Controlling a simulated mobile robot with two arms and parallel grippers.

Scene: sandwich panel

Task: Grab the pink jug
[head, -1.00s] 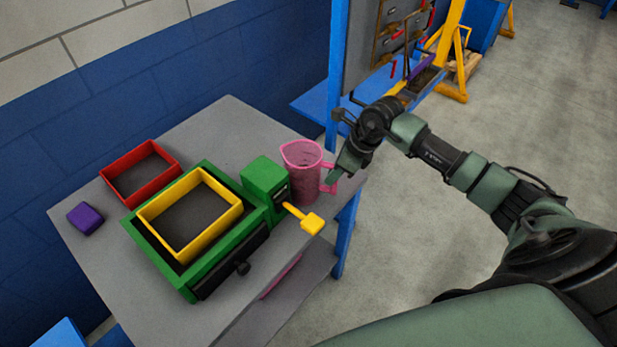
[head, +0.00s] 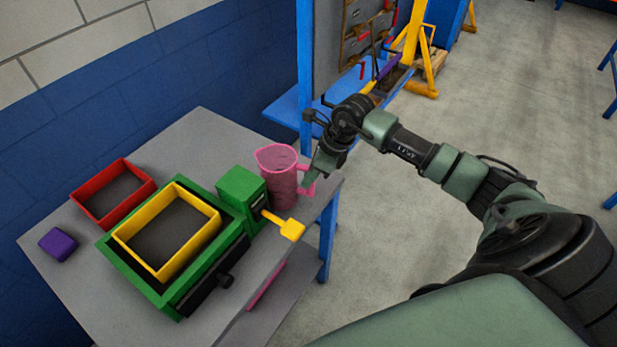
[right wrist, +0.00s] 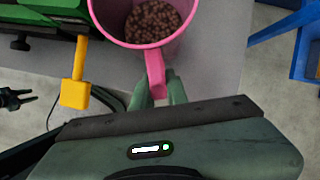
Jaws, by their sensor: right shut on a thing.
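The pink jug (head: 281,178) stands upright on the right corner of the grey table, beside the green machine. It is see-through, and the right wrist view (right wrist: 126,38) shows brown pellets inside it. My right gripper (head: 311,180) is at the jug's right side. In the right wrist view my right gripper (right wrist: 158,88) has its two fingers on either side of the jug's handle (right wrist: 155,72), shut on it. My left gripper is not clearly in the head view; a dark claw-like shape shows at the left edge of the right wrist view.
The grey table (head: 200,125) holds a green machine (head: 243,188) with a yellow lever (head: 291,229), a yellow frame (head: 130,238), a red frame (head: 82,204) and a purple block (head: 58,244). A blue bench (head: 285,112) stands behind. Open floor lies to the right.

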